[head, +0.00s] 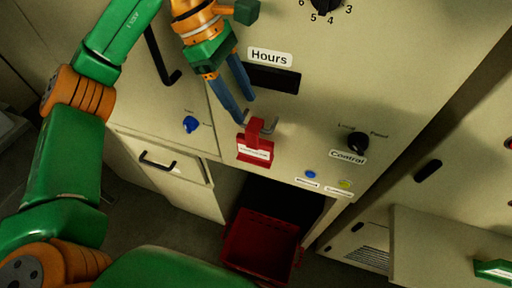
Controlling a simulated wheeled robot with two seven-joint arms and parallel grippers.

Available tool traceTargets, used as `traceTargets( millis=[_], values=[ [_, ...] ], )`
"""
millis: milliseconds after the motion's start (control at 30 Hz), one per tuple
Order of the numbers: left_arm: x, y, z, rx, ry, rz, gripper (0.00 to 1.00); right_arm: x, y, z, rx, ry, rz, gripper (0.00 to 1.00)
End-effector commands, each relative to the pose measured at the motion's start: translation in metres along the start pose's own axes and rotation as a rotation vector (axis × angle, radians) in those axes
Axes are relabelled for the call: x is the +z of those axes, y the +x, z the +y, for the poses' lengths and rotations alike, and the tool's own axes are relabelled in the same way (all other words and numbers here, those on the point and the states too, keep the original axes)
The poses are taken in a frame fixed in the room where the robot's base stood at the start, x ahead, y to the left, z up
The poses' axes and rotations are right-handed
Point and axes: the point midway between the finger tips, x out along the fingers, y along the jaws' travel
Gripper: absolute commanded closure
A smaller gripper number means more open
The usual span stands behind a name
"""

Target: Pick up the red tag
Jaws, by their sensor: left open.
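The red tag (255,148) hangs on a small grey metal bracket on the front of the cream cabinet, below the "Hours" display. It has a white label on its lower part. My left gripper (246,108) is just above the tag, its two blue fingers pointing down towards it. The fingers are apart with nothing between them. One fingertip is close to the tag's top edge; I cannot tell whether it touches. My right gripper is out of view; a green part at the right edge may belong to my right arm.
A "Control" knob (357,143), a blue button (311,174) and a yellow-green button (345,184) sit right of the tag. A blue knob (191,124) and a black handle (160,58) are to its left. A red bin (262,245) stands below, in a dark opening.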

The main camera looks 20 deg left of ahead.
Motion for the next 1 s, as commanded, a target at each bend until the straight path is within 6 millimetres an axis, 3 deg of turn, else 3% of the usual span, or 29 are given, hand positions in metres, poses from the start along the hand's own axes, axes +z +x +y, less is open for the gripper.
traceTargets(
  millis=[300,533,700,767,1000],
  values=[
    [0.000,0.051,-0.002,-0.003,0.000,0.001,0.41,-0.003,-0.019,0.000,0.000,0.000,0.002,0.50],
    [-0.001,0.055,-0.002,0.000,0.000,-0.001,0.41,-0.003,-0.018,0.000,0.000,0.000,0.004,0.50],
    [-0.001,0.055,-0.002,-0.001,0.000,-0.001,0.87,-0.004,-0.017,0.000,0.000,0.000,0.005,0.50],
    [-0.001,0.055,-0.002,-0.001,0.000,-0.001,1.00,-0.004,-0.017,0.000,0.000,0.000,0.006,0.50],
    [-0.001,0.055,-0.002,-0.001,0.000,-0.001,1.00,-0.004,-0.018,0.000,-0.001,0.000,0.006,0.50]
  ],
)
